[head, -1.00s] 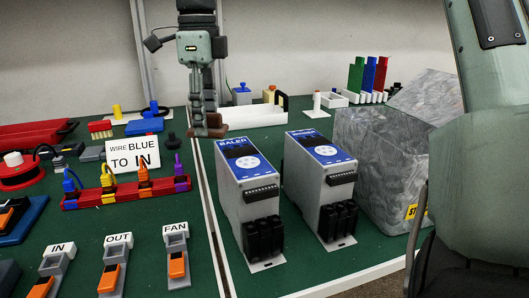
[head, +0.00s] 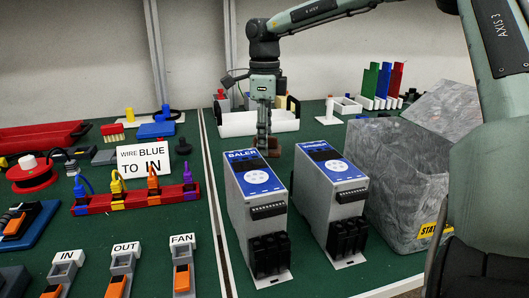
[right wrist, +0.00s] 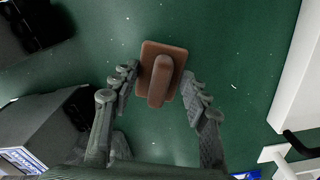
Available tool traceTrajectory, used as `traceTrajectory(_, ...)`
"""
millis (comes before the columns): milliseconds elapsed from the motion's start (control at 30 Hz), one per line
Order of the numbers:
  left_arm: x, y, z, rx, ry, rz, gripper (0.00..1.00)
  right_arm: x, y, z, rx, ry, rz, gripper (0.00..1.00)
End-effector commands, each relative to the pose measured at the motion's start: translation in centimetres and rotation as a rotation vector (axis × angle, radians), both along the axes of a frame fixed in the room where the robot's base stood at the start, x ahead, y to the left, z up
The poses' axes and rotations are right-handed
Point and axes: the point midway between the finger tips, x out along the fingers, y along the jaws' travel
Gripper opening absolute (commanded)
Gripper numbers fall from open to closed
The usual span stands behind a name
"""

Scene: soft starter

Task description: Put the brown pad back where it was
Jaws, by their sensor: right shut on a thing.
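The brown pad (right wrist: 152,60) is a small flat plate with a raised rounded grip on top. My right gripper (right wrist: 160,94) is shut on it, with one finger on each side of the grip. In the head view my right gripper (head: 263,143) points down behind the BALER unit (head: 254,180), and part of the brown pad (head: 273,151) shows at its tips. The pad is at or just above the green mat (head: 210,275); I cannot tell whether it touches. My left gripper is not in view.
A white tray (head: 236,124) lies just behind the gripper. A second grey-blue unit (head: 333,190) stands right of BALER, and a grey marbled bin (head: 395,195) beyond it. The WIRE BLUE TO IN sign (head: 144,161) and a red connector strip (head: 134,199) are left of the white seam.

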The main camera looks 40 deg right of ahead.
Motion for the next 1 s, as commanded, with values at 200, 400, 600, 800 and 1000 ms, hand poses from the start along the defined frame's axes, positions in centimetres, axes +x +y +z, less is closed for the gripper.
traceTrajectory(200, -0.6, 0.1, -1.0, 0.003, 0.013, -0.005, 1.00, -0.1, 0.0, -2.8, 0.001, 0.006, 0.000, 0.23)
traceTrajectory(400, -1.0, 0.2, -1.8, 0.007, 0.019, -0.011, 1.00, 0.0, 0.0, -3.9, 0.001, -0.001, 0.000, 0.23)
traceTrajectory(600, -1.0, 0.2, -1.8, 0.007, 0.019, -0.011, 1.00, 0.0, 0.0, -4.0, 0.001, 0.001, 0.000, 0.23)
traceTrajectory(800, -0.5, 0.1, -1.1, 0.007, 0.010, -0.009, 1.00, 0.0, 0.0, -4.1, 0.001, 0.001, 0.000, 0.56)
traceTrajectory(1000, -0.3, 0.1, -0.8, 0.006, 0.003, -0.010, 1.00, 0.0, 0.0, -4.1, 0.000, 0.001, 0.000, 0.66)
